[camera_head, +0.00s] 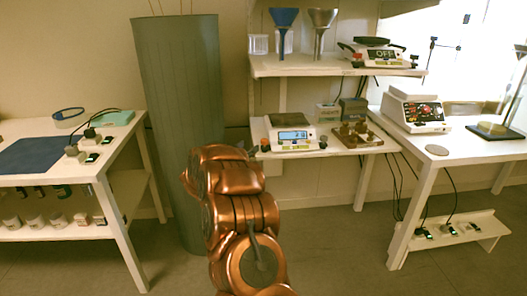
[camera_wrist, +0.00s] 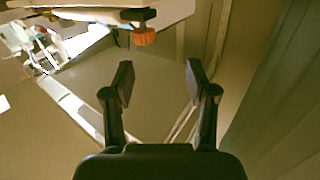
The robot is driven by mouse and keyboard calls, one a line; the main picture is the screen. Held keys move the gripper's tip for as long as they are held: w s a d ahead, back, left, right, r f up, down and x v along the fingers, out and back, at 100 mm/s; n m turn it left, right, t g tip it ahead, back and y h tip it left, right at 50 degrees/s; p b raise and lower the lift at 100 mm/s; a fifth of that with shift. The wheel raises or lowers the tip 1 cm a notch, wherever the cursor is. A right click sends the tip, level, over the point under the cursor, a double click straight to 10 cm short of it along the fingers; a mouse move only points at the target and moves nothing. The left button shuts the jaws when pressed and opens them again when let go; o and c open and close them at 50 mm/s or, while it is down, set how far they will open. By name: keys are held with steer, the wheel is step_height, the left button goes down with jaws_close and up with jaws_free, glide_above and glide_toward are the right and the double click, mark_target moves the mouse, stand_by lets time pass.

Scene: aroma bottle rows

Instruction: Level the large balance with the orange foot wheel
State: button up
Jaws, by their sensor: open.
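The large balance (camera_head: 291,133) is white with a lit blue display. It stands on the lower shelf between the tables in the head view. In the wrist view its underside edge (camera_wrist: 100,14) shows tilted at the top. The orange foot wheel (camera_wrist: 144,37) sticks out below that edge, right of centre-left. My gripper (camera_wrist: 160,82) is open and empty, its two dark fingers apart. The wheel lies beyond the fingertips, nearer the left finger in the picture, and is not between them. In the head view my copper arm hides the gripper.
A tall grey-green bin (camera_head: 178,100) stands left of the balance. A brown block set (camera_head: 358,135) is on its right. An upper shelf (camera_head: 330,68) with funnels and a hotplate hangs above. A side table (camera_head: 75,140) is at left, a white workbench (camera_head: 470,143) at right.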

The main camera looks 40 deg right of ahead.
mark_target(263, 143)
steer(key=shift+m+g+h, duration=0.3)
steer(key=shift+g, duration=0.2)
steer(key=shift+s+d+f+b+x, duration=0.15)
steer(key=shift+s+b+x, duration=0.1)
steer(key=shift+x, duration=1.2)
steer(key=shift+s+f+b+x, duration=0.15)
steer(key=shift+s+x, duration=0.15)
steer(key=shift+x, duration=1.15)
steer(key=shift+s+d+f+b+x, duration=0.1)
steer(key=shift+s+f+b+x, duration=0.15)
steer(key=shift+x, duration=1.25)
steer(key=shift+c, duration=0.2)
steer(key=shift+s, duration=0.1)
jaws_close()
steer(key=shift+t+b, duration=0.3)
